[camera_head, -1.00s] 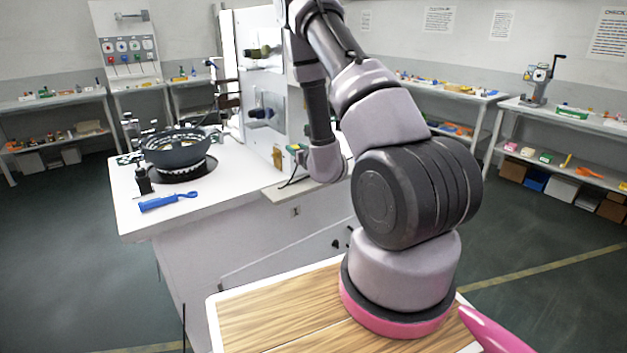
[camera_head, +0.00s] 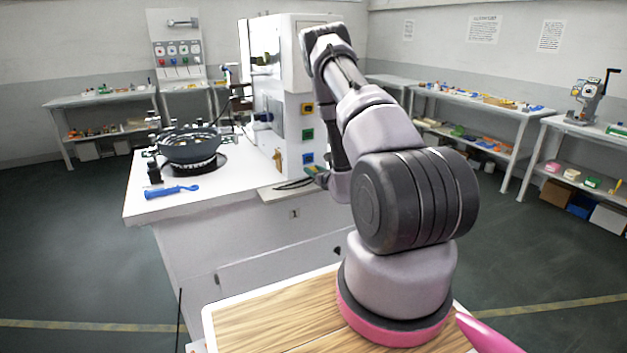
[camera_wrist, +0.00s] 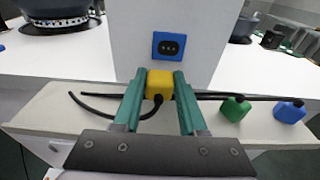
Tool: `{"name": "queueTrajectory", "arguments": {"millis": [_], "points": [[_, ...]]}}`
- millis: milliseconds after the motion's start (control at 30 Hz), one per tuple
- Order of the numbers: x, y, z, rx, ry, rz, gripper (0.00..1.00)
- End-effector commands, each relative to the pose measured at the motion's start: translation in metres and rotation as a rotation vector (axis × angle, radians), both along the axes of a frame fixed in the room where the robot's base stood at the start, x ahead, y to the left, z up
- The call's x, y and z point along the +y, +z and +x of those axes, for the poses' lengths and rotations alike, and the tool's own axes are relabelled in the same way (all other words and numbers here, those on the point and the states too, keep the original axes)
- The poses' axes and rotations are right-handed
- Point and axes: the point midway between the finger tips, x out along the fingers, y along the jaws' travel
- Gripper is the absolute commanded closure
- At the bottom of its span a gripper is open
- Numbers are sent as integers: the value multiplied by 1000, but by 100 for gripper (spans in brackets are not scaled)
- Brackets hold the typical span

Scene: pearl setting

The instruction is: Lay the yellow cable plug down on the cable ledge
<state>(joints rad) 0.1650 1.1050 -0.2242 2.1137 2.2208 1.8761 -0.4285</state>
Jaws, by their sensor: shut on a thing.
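The yellow cable plug (camera_wrist: 160,83) is between the two teal fingers of my gripper (camera_wrist: 159,84), which is shut on it. A black cable curves from the plug to the left over the pale cable ledge (camera_wrist: 45,112). The plug is over the ledge, in front of the machine's panel; I cannot tell whether it touches the ledge. A green plug (camera_wrist: 235,108) and a blue plug (camera_wrist: 290,111) lie on the ledge to the right. In the head view the ledge (camera_head: 272,196) shows at the cabinet's edge, and my arm hides its right part.
A blue socket (camera_wrist: 169,46) is on the panel just beyond the plug. The head view shows yellow (camera_head: 307,108), green (camera_head: 308,134) and blue sockets stacked there. A dark round bowl (camera_head: 188,146) and a blue-handled tool (camera_head: 171,192) are on the white worktop.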

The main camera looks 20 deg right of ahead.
Motion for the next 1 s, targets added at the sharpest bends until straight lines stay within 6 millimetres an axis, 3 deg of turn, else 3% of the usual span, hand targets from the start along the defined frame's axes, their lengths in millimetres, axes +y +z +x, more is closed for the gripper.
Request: {"name": "queueTrajectory", "arguments": {"millis": [200,600,633,700,1000], "points": [[0,-31,0,2,1,-1,100],[0,-36,0,1,0,0,100],[0,-37,0,1,0,0,55],[0,-36,0,1,0,0,29],[0,-35,0,1,0,0,29]]}}
